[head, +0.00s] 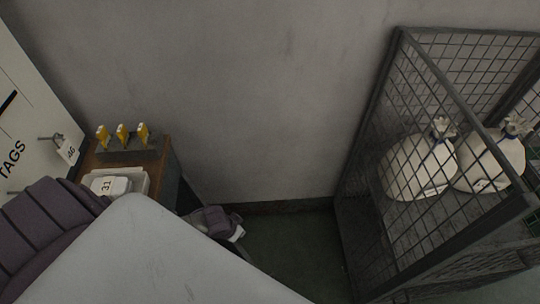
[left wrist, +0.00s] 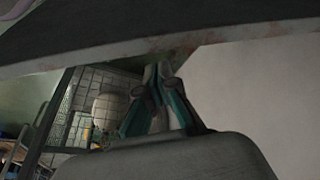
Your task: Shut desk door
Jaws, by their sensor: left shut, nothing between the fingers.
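The desk (head: 167,160) stands against the wall at the left of the head view, with a wooden top and a dark grey side. My own pale arm hides its lower front, so I cannot tell how far its door stands open. In the left wrist view my left gripper (left wrist: 163,90) is shut and empty, its teal-sided fingers together. The fingertips are close to the worn lower edge of a dark panel (left wrist: 100,52). I cannot tell whether they touch it or whether it is the desk door. My right gripper is not in view.
On the desk are three yellow-topped items (head: 123,134) and a white tray (head: 134,176) with a block marked 31. A white TAGS board (head: 22,112) stands at left. A mesh cage (head: 405,100) with white sacks (head: 418,167) stands at right. Dark floor (head: 295,245) shows between.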

